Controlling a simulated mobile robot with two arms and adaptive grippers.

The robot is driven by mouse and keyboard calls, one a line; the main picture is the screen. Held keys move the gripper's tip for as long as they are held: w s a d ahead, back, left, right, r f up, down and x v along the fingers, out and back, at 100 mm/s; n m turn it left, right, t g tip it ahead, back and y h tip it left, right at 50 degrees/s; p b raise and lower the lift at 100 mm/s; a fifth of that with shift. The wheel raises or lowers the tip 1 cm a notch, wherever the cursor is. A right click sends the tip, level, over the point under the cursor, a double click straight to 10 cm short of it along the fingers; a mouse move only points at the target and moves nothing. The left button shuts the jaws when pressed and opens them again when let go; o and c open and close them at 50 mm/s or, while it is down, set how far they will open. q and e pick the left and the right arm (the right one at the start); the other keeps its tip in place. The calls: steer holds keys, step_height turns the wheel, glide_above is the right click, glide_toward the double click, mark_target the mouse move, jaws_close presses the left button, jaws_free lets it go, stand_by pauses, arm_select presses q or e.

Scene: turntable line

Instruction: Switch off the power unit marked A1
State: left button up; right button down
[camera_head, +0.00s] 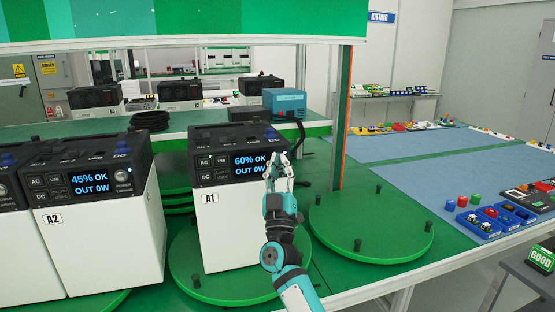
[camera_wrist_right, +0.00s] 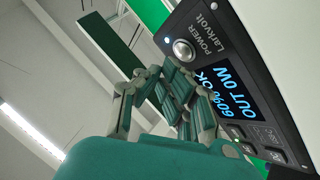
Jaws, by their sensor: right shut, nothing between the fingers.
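The power unit A1 (camera_head: 238,162) is a black box on a white stand (camera_head: 231,230) with an "A1" label. Its lit screen (camera_head: 249,164) reads "60% OK OUT 0W"; the screen also shows in the right wrist view (camera_wrist_right: 228,90). In that view a round silver POWER button (camera_wrist_right: 183,51) sits beside a small lit lamp (camera_wrist_right: 167,40). My right gripper (camera_head: 282,160) is shut and empty at the right end of the panel; in the head view it covers the button area. In the wrist view its fingertips (camera_wrist_right: 165,70) point toward the button; contact cannot be told.
Unit A2 (camera_head: 88,185), its screen reading "45% OK OUT 0W", stands to the left with another unit beside it. A1 stands on a green turntable (camera_head: 192,283). An empty turntable (camera_head: 370,228) lies to the right. A blue box (camera_head: 284,102) stands behind.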

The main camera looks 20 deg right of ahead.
steer(key=shift+w, duration=0.1)
steer(key=shift+w, duration=0.35)
steer(key=shift+w, duration=0.3)
stand_by(0.8)
steer(key=shift+s+p, duration=0.65)
steer(key=shift+s, duration=0.15)
